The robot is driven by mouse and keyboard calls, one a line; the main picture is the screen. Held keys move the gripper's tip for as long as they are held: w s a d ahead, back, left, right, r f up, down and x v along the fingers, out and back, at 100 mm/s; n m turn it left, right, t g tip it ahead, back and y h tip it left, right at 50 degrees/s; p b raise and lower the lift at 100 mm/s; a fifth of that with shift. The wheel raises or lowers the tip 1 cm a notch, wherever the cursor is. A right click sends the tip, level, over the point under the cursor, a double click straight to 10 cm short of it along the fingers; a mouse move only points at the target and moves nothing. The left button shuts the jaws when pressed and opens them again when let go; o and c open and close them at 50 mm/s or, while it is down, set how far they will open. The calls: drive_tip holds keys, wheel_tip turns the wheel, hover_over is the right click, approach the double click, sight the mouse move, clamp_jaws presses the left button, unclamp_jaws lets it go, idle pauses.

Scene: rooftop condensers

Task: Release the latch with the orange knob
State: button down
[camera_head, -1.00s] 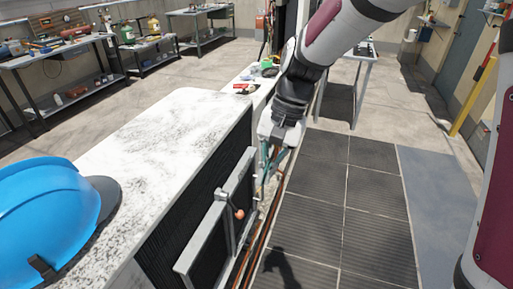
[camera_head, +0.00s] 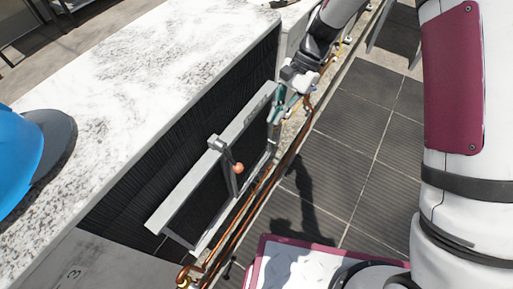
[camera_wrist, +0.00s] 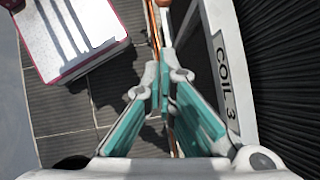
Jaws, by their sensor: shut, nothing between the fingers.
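The orange knob (camera_head: 238,168) is a small ball on a grey latch (camera_head: 221,147), on the near side of a grey metal frame (camera_head: 178,207) set against the black coil fins. My gripper (camera_head: 276,103) is beyond the latch, near the frame's far end and apart from the knob in the head view. In the wrist view its teal-padded fingers (camera_wrist: 163,76) meet at the tips and hold nothing. The frame's "COIL 3" face (camera_wrist: 228,75) lies to their right. A small orange-brown round piece (camera_wrist: 163,3) shows at the top edge; I cannot tell if it is the knob.
Copper pipes (camera_head: 277,169) run low alongside the frame. A white-topped unit (camera_head: 130,85) stands behind the frame, with a blue hard hat (camera_head: 16,155) on it.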

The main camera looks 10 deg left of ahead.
sight(238, 167)
drive_tip(key=s+a+r+p+x, duration=0.1)
drive_tip(key=s+x, duration=0.1)
drive_tip(key=x, duration=1.1)
drive_tip(key=shift+r, duration=0.3)
drive_tip(key=shift+f, duration=0.15)
